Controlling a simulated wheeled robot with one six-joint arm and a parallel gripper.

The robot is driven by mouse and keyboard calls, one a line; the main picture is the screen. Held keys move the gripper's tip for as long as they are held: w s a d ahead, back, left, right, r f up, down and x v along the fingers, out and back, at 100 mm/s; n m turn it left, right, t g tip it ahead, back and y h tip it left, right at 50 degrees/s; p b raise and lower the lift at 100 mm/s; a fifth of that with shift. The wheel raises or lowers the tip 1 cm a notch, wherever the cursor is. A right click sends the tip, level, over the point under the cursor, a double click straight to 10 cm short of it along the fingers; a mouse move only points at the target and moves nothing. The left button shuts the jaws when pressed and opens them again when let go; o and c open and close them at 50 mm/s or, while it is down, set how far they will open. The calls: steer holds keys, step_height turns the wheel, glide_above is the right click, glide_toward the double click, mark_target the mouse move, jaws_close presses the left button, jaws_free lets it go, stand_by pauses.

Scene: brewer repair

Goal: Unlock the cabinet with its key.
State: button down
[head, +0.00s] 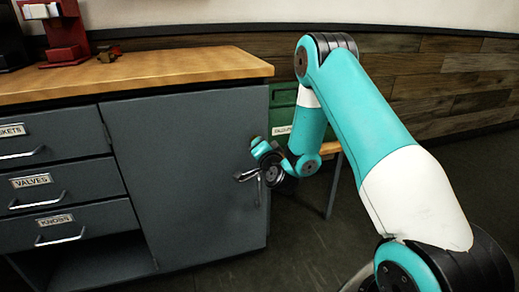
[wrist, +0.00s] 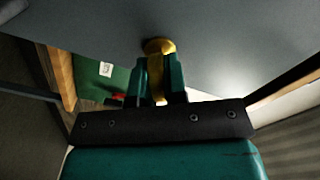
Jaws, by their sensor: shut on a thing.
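The grey cabinet door (head: 190,165) is shut, under the wooden worktop. In the wrist view the door face (wrist: 225,45) fills the top. My gripper (wrist: 157,68) has its teal fingers shut on a brass-coloured key (wrist: 155,78), held between them and pointing at the door. A round brass piece (wrist: 158,46), apparently the lock, sits on the door at the fingertips. The key meets it or nearly so; I cannot tell how deep it is in. In the head view my gripper is at the door's right side, and the key and lock are too small or hidden to make out.
Labelled drawers (head: 62,186) stand left of the door. A red stand (head: 66,35) is on the worktop (head: 150,68). A green bin (head: 283,108) is behind my arm, right of the cabinet; it also shows in the wrist view (wrist: 100,78). Floor to the right is clear.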

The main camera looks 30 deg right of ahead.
steer(key=m+b, duration=0.1)
steer(key=m, duration=0.2)
steer(key=shift+m, duration=0.3)
steer(key=shift+m+b, duration=0.3)
steer(key=shift+m, duration=1.4)
steer(key=c, duration=1.2)
jaws_free()
steer(key=shift+o, duration=0.2)
